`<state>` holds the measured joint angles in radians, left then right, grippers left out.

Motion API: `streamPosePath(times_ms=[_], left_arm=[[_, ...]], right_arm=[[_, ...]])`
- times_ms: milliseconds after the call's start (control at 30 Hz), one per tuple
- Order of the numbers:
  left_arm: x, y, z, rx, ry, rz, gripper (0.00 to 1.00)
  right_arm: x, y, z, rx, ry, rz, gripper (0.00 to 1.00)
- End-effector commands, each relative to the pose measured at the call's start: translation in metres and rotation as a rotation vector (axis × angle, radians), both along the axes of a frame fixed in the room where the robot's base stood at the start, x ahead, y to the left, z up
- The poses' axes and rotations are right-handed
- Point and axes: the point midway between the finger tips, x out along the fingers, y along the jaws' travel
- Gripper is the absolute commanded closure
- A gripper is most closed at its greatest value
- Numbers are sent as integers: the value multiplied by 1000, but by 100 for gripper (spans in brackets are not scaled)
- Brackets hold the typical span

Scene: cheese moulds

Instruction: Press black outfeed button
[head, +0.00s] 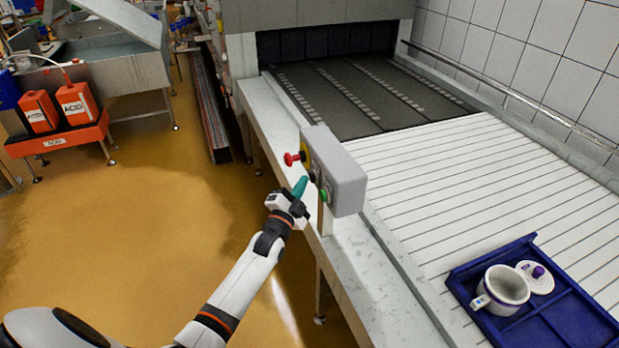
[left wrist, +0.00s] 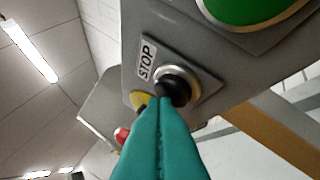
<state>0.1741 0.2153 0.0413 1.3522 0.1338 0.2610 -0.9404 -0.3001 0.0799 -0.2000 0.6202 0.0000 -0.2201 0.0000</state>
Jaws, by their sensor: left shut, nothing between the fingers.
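The black button (left wrist: 173,88) sits in a silver ring on the grey control box, beside a STOP label (left wrist: 146,58) in the left wrist view. My left gripper (left wrist: 160,108) is shut and empty, its teal fingertips at the black button; I cannot tell whether they touch it or press it in. In the head view the left gripper (head: 301,184) points at the face of the control box (head: 343,178), and the black button is mostly hidden by the fingers. My right gripper is not in view.
A green button (left wrist: 245,8) is close to the black one. A red mushroom button (head: 292,159) sticks out on a yellow plate. The box stands on the conveyor's edge. A blue tray (head: 467,283) with a white mould (head: 503,287) and lid (head: 537,277) lies on the white slats.

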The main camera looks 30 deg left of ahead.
Motion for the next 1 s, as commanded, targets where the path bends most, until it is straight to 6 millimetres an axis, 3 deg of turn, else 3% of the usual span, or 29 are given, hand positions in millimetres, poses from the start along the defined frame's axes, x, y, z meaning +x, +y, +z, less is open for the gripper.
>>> streamPosePath(times_ms=[567,1000], left_arm=[[-11,9,0,1,1,1,100],[-42,36,1,2,2,0,100]], right_arm=[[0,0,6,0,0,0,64],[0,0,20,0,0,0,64]])
